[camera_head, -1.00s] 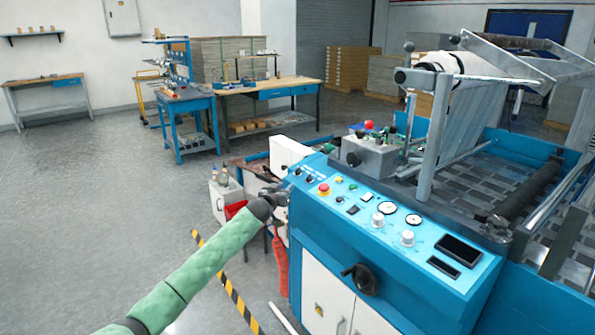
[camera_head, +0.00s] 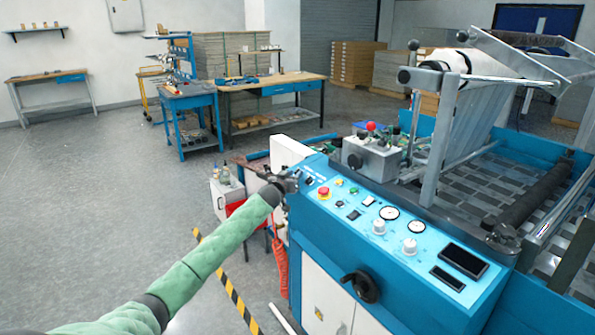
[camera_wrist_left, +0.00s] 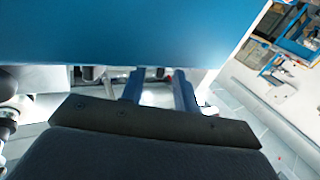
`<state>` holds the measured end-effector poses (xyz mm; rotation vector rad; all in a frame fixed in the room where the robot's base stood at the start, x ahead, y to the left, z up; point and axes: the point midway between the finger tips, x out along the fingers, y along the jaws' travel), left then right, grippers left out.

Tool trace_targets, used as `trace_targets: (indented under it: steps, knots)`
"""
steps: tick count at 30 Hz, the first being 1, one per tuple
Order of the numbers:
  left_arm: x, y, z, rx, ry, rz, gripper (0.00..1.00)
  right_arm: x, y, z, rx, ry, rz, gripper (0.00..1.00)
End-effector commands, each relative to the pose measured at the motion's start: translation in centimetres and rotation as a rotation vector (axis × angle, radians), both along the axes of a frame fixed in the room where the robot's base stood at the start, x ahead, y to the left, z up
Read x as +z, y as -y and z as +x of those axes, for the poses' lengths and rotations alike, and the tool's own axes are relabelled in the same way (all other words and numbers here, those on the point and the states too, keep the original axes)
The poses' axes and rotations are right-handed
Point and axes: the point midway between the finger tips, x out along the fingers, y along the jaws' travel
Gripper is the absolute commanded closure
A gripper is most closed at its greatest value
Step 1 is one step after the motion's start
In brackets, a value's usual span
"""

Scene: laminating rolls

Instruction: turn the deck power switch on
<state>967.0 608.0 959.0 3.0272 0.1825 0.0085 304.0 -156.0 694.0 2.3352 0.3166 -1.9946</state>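The blue control panel (camera_head: 400,235) is the sloped top of the machine. Small dark switches (camera_head: 309,181) sit at its far left corner, by the red emergency button (camera_head: 324,192); I cannot read their labels or tell which way they are set. My left gripper (camera_head: 291,180) is at the panel's left edge, beside these switches; I cannot tell if it touches anything. In the left wrist view its two fingers (camera_wrist_left: 160,85) stand apart with nothing seen between them, and a blue surface (camera_wrist_left: 120,35) fills the top. My right gripper is out of view.
The panel also carries white knobs (camera_head: 379,227), round gauges and a dark display (camera_head: 461,262). A grey box with a red ball knob (camera_head: 371,126) stands behind it. The floor at left is open.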

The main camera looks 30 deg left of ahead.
Motion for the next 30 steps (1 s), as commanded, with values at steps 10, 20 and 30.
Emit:
trace_targets:
  steps: [10,20,30]
  knots:
    - [0.1,-0.4,3.1,0.001,0.0,0.0,0.69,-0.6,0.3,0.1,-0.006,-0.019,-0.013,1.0]
    - [0.0,-0.4,3.5,0.0,0.0,0.001,0.69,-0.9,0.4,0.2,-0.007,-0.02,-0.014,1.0]
    - [0.0,-0.4,3.5,0.0,0.0,0.001,1.0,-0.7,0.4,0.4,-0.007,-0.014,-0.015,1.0]
